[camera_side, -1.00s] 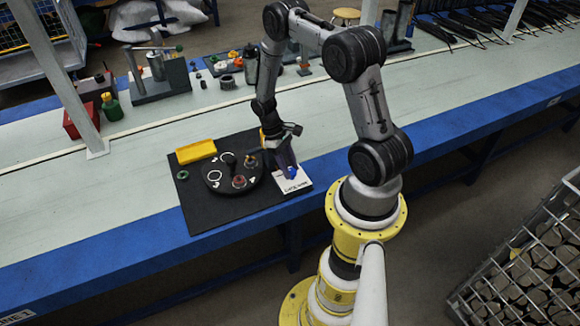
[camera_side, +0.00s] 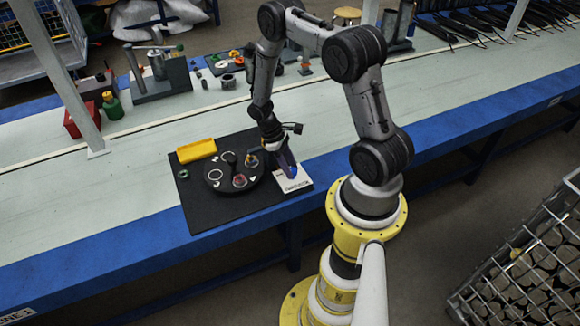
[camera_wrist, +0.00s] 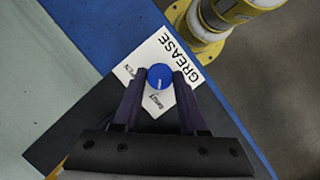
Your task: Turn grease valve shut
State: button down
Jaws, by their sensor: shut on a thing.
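The grease valve is a round blue knob (camera_wrist: 159,77) with a white pointer line, on a white label plate (camera_wrist: 151,52) marked GREASE, OPEN and SHUT. In the wrist view the pointer line runs down the picture, toward the SHUT word. My gripper (camera_wrist: 159,82) has its two dark fingers on either side of the knob, shut on it. In the side view my gripper (camera_side: 287,171) is over the label plate (camera_side: 295,183) at the right end of the black mat, and it hides most of the knob.
A black mat (camera_side: 200,213) holds a dark round plate (camera_side: 228,188) with fittings, a yellow tray (camera_side: 197,150) and a green ring (camera_side: 183,174) left of my gripper. A blue bench edge (camera_side: 130,245) runs in front. Tools stand along the bench's far side.

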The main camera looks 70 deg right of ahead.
jog(key=shift+c, duration=2.3)
grip_release()
jog(key=v, duration=1.4)
jog(key=shift+w+a+f, duration=0.1)
